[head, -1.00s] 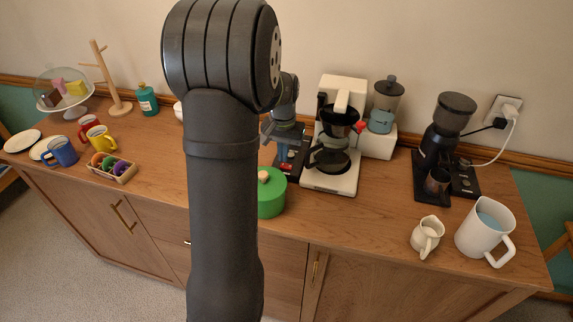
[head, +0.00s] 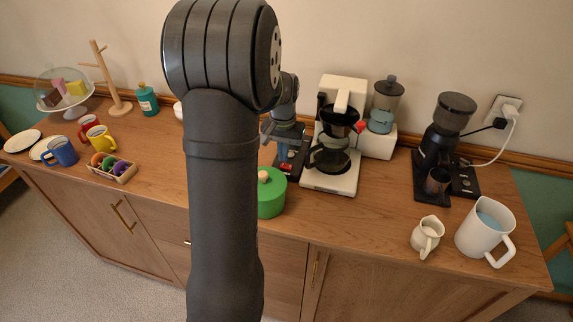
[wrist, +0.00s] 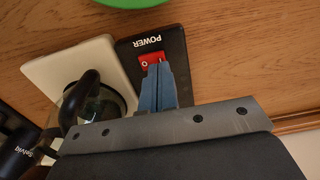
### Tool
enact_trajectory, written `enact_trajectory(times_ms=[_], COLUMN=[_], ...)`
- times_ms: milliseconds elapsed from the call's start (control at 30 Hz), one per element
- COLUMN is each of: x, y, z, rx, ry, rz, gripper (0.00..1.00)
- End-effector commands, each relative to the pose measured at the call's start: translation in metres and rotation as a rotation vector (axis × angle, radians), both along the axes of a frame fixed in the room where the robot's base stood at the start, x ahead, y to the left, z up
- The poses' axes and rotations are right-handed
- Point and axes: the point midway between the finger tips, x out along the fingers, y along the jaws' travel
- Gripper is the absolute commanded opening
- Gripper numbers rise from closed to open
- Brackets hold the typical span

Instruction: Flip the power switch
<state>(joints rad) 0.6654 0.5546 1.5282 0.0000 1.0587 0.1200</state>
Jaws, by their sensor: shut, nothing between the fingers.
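The red power switch (wrist: 150,60) sits on a black panel (wrist: 178,44) lettered POWER, upside down in the wrist view. The O mark shows on the switch's left part; my fingers cover some of the lower right part. My gripper (wrist: 158,72) has blue fingers, shut together and empty, with the tips at the switch. Whether they touch it I cannot tell. In the head view the switch (head: 287,166) is a small red patch below my gripper (head: 288,150), left of the coffee maker (head: 345,178). Which way the switch is tilted is unclear.
A green lidded pot (head: 270,200) stands just in front of the panel. The coffee maker with its glass jug (head: 330,160) is close on the right. A grinder (head: 437,140), small jug (head: 427,237) and white pitcher (head: 482,235) stand further right. Wood is bare between pot and small jug.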

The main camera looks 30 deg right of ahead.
Motion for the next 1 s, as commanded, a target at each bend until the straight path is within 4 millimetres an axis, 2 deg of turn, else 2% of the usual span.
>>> enact_trajectory(times_ms=[1000], x=[0.0001], y=[-0.0001], z=[-0.0088], rx=[0.0], ry=[0.0], rz=[0.0], gripper=[0.0])
